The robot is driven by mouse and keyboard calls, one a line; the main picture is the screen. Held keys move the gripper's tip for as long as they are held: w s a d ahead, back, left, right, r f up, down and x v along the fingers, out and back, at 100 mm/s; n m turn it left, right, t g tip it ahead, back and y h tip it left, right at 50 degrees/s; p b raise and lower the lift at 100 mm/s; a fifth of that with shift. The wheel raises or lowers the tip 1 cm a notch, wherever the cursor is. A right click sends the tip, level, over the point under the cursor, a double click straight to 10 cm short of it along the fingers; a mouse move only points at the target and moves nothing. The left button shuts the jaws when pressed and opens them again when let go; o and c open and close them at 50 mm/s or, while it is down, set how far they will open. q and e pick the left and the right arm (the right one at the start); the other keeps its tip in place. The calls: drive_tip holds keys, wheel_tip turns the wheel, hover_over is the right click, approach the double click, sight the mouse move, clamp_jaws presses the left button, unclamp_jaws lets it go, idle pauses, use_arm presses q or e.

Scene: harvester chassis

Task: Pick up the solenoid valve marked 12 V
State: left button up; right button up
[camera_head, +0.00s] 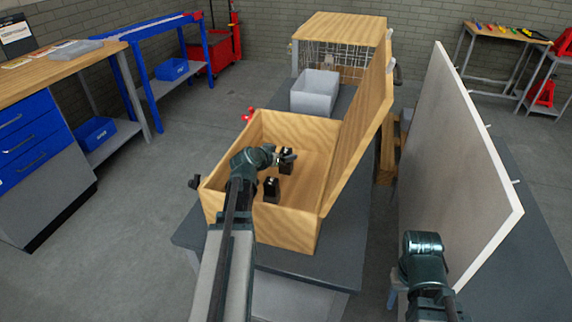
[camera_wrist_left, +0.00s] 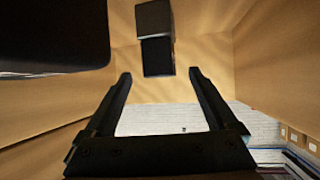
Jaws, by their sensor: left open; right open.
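Two small dark blocks, which look like the solenoid valves, stand in the open wooden box: a far one (camera_head: 287,168) and a near one (camera_head: 271,191). No 12 V marking is readable on either. My left gripper (camera_head: 284,157) is inside the box at the far block, partly overlapping it in the head view. In the left wrist view my left gripper (camera_wrist_left: 160,74) is open and empty, with a dark block (camera_wrist_left: 155,38) ahead between its fingertips, apart from them. Another large dark shape (camera_wrist_left: 50,35) fills the upper left. My right gripper is not visible.
The wooden box (camera_head: 290,232) has walls around the blocks and a raised lid (camera_head: 360,115) on its right. A grey bin (camera_head: 314,95) stands behind it on the table (camera_head: 335,265). A large pale panel (camera_head: 455,170) stands beside my right arm.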

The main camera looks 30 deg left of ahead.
use_arm(q)
drive_tip(key=shift+x, duration=1.05)
clamp_jaws()
